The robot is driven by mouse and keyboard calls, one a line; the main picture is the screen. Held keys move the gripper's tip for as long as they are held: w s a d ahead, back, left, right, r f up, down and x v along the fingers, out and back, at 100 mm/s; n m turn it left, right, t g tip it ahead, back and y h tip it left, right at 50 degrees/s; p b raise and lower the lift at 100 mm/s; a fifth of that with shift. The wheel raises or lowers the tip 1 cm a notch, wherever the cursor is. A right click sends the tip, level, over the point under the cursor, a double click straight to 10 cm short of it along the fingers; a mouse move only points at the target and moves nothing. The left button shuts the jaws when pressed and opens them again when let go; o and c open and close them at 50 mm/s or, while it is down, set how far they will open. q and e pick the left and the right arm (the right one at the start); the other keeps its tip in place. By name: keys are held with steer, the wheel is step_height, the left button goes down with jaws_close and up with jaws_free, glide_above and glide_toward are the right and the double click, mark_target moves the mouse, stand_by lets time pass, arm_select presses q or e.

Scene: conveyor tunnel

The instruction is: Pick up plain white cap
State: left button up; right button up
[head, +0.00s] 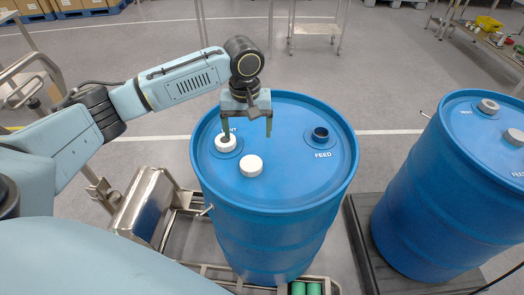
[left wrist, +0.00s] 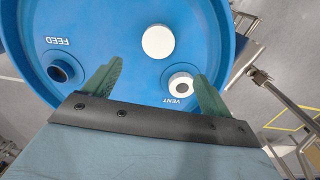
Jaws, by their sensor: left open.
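The plain white cap (head: 251,166) lies loose on top of the blue drum (head: 300,188), in front of my left gripper. In the left wrist view the cap (left wrist: 158,41) is a plain white disc beyond the fingertips. My left gripper (head: 246,130) is open, pointing down over the drum top, with nothing between its green fingers (left wrist: 158,76). A white fitting with a dark centre (head: 226,143) sits at the VENT mark, close to one finger; it also shows in the left wrist view (left wrist: 180,85). My right gripper is out of view.
The open dark FEED port (head: 320,134) is at the drum's right side. A second blue drum (head: 440,190) with grey fittings stands to the right on a dark platform. A metal frame (head: 150,205) stands at the left. The floor behind is mostly clear.

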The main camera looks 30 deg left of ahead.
arm_select(q)
steer(key=b, duration=0.1)
glide_above(251, 163)
steer(key=f, duration=0.7)
steer(key=shift+s+a, duration=0.15)
steer(key=shift+a, duration=0.2)
steer(key=shift+f, duration=0.25)
steer(key=f, duration=0.5)
steer(key=shift+d+b, duration=0.35)
steer(key=shift+f, duration=0.15)
steer(key=shift+c, duration=0.7)
steer(key=c, duration=0.9)
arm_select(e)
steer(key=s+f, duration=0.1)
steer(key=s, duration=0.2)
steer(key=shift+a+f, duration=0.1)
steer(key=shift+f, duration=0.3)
